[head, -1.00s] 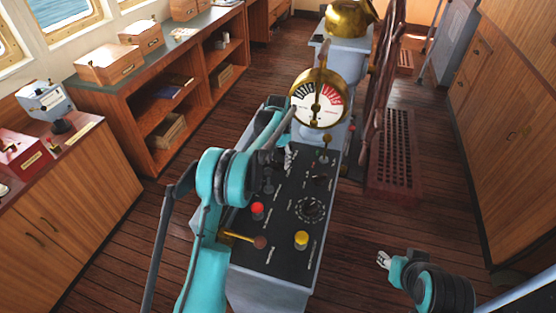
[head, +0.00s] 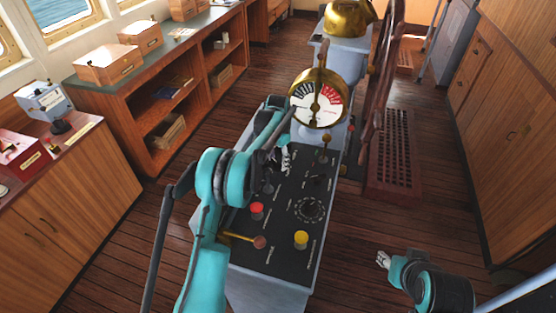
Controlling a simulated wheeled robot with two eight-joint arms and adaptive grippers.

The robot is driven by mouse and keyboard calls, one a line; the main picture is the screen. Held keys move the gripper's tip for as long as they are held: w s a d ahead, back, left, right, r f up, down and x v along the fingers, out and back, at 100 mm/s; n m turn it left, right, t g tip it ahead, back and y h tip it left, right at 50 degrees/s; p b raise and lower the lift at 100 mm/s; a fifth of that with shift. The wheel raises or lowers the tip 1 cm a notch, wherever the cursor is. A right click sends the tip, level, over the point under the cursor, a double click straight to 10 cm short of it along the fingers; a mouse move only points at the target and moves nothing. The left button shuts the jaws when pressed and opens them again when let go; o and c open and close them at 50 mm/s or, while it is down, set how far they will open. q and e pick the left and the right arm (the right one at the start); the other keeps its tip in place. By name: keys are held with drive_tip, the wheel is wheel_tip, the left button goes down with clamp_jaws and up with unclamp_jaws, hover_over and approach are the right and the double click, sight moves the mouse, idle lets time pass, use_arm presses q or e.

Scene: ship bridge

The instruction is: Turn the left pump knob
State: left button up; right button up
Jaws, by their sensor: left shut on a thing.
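The control panel (head: 285,262) is the black sloping top of a grey console in the middle of the head view. My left gripper (head: 286,160) is at the panel's upper left, pointing down and shut. It is on a small knob there, which I take to be the left pump knob; the gripper and my arm hide it. Another dark knob (head: 317,180) stands to its right. My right gripper (head: 383,259) is in the air to the right of the console, away from the panel; its finger gap is too small to tell.
The panel also carries a red button (head: 257,208), a yellow button (head: 301,238), a round dial (head: 310,209) and a brass lever (head: 238,237). A brass telegraph (head: 318,98) stands behind it. A wooden wheel (head: 380,85) is beyond. Floor to the right is clear.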

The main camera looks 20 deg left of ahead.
use_arm(q)
drive_tip(key=o, duration=0.9)
wheel_tip(320, 180, up, 12)
drive_tip(key=shift+r, duration=0.1)
